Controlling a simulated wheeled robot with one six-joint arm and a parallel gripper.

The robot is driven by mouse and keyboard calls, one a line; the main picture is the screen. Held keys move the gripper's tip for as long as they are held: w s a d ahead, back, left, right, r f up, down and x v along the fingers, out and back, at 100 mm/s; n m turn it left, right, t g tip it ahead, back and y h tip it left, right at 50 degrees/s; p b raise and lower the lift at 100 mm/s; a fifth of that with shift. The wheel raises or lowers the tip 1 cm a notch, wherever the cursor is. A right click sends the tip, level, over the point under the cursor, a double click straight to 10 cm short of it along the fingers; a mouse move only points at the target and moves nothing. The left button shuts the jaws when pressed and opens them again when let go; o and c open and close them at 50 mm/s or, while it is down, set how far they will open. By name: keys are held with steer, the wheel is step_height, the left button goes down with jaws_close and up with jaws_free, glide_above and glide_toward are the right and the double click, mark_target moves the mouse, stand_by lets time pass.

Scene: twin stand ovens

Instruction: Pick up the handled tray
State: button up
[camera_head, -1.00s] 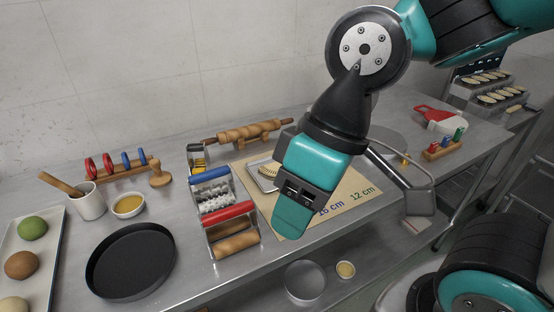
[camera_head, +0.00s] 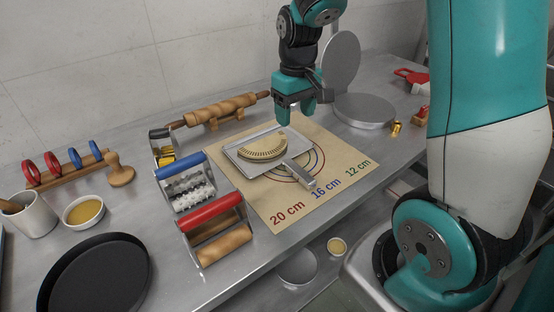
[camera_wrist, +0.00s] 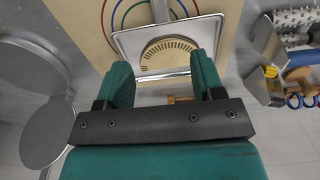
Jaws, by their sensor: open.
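The handled tray (camera_head: 241,157) is a flat, pale metal square lying on the printed mat, its handle (camera_head: 300,174) pointing toward the front right. A golden half-round piece with a ridged edge (camera_head: 262,147) lies on the tray. My gripper (camera_head: 294,112) is above the mat, just behind and to the right of the tray. In the wrist view the tray (camera_wrist: 128,42) shows beyond and between my open fingers (camera_wrist: 163,78), with its rim edge near the fingertips. Whether a fingertip touches the tray cannot be told.
The mat (camera_head: 284,214) carries size rings and numbers. Rollers with a red handle (camera_head: 211,213) and a blue handle (camera_head: 180,165) stand to the left. A rolling pin (camera_head: 222,108) is behind. A round press with a raised lid (camera_head: 364,111) stands right. A black pan (camera_head: 97,277) is front left.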

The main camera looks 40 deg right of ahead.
steer(key=p, duration=0.1)
glide_above(293, 164)
steer(key=f, duration=0.9)
steer(key=shift+a+f, duration=0.2)
steer(key=shift+f, duration=0.2)
steer(key=shift+d+f+p, duration=0.15)
steer(key=shift+f+p, duration=0.55)
steer(key=shift+f, duration=2.1)
jaws_close()
